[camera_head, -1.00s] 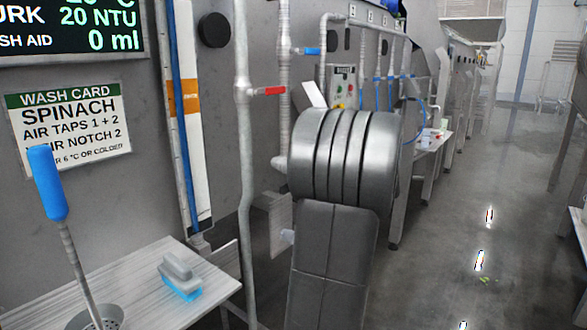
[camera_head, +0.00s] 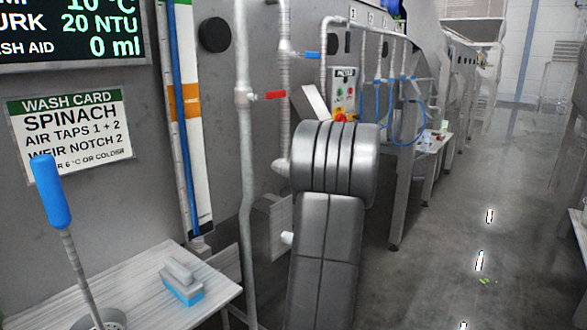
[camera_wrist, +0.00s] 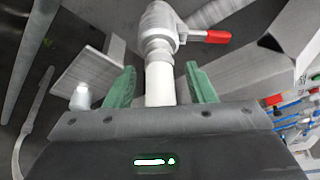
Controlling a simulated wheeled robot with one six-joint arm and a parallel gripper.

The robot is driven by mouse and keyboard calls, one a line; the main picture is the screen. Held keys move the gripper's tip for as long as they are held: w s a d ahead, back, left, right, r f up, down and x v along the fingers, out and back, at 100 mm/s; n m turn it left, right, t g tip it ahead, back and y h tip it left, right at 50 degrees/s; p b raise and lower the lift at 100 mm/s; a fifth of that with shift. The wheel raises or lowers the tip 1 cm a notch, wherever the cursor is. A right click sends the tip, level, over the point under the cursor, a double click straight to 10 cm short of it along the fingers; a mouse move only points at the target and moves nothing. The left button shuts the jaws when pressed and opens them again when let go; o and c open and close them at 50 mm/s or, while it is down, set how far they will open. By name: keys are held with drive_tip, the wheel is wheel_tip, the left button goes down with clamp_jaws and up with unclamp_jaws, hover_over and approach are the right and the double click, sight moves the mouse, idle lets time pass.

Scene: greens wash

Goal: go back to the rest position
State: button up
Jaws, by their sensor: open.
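My gripper (camera_wrist: 160,84) shows in the wrist view with its two green fingers apart and nothing held between them. A pale pipe with a valve (camera_wrist: 160,32) appears beyond and between the fingers; I cannot tell the exact gap. The valve has a red lever (camera_wrist: 218,36) pointing right. In the head view, my thick grey arm fills the middle and my gripper is hidden behind it. A red lever (camera_head: 268,95) also shows in the head view, on the upright pipe left of my arm.
A steel side table (camera_head: 130,290) at lower left holds a blue-and-grey brush (camera_head: 181,282) and a blue-handled tool (camera_head: 50,190) standing in a pot. A control panel (camera_head: 345,88) and blue hoses (camera_head: 405,125) are behind my arm. The floor (camera_head: 450,230) at right is open.

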drive_tip(key=shift+s+r, duration=0.1)
drive_tip(key=b+v, duration=0.2)
drive_tip(key=v, duration=1.2)
drive_tip(key=p+x, duration=0.2)
drive_tip(key=x, duration=1.2)
drive_tip(key=shift+w+a, duration=0.25)
drive_tip(key=s+d, duration=0.4)
drive_tip(key=d, duration=0.1)
drive_tip(key=shift+s+d, duration=0.15)
drive_tip(key=shift+d, duration=0.2)
